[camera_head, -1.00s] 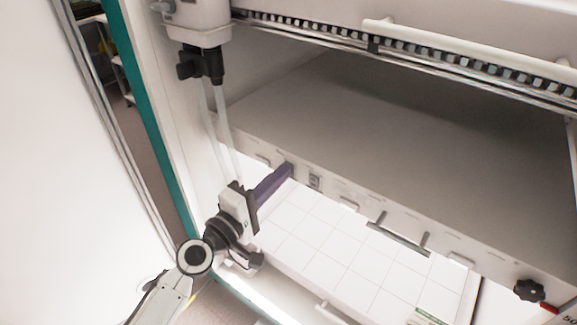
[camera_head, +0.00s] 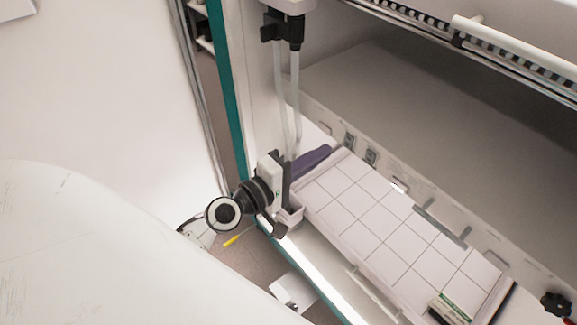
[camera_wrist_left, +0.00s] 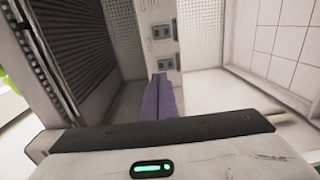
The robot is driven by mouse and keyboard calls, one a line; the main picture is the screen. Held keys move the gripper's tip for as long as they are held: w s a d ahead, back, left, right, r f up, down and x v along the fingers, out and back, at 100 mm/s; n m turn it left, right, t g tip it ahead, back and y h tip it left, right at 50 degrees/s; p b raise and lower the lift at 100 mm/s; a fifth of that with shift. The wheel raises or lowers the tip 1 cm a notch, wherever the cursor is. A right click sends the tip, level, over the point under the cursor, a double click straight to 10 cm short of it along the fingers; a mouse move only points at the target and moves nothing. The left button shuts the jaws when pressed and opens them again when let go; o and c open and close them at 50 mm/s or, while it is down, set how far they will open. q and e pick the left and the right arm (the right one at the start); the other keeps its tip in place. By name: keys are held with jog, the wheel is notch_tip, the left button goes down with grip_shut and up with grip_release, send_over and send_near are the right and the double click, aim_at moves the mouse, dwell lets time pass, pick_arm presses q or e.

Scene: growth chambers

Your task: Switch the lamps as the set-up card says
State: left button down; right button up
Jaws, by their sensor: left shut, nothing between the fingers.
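Two small rocker switches, an upper-left one (camera_head: 349,140) and a lower-right one (camera_head: 371,156), sit on the pale front strip of the shelf in the head view. In the left wrist view the same pair shows as a far switch (camera_wrist_left: 163,32) and a nearer switch (camera_wrist_left: 165,63). My left gripper (camera_head: 326,150) has its purple fingers shut and empty, just short of the switches; in the wrist view its fingertips (camera_wrist_left: 160,77) point at the nearer switch, and contact cannot be told. Switch positions are too small to read. No readable set-up card shows. My right gripper is out of view.
A white-tiled tray (camera_head: 345,217) lies under the strip, with a small green-and-white box (camera_head: 452,308) at its near right. A dark knob (camera_head: 556,304) sticks out at the right. Clear hoses (camera_head: 279,95) hang beside my left gripper. The grey shelf (camera_head: 440,130) above is bare.

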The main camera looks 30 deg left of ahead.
pick_arm(q)
jog(key=b+v, duration=0.2)
jog(key=v, duration=0.5)
jog(key=shift+s, duration=0.3)
jog(key=shift+a, duration=0.1)
jog(key=s+d+f+m+g, duration=0.2)
jog(key=s+f+m, duration=0.2)
jog(key=f, duration=0.4)
jog(key=s+d+f+m+g+y, duration=0.1)
jog(key=s+d+f+m+g, duration=0.2)
jog(key=f+m, duration=0.4)
jog(key=s+d+f+m+g+y, duration=0.1)
jog(key=s+d+f+m+g, duration=0.1)
jog(key=s+f+m, duration=0.3)
notch_tip(320, 180, down, 4)
jog(key=shift+s+d+f+m+g, duration=0.1)
jog(key=shift+s+d+m+g, duration=0.2)
jog(key=shift+s+m+g, duration=0.15)
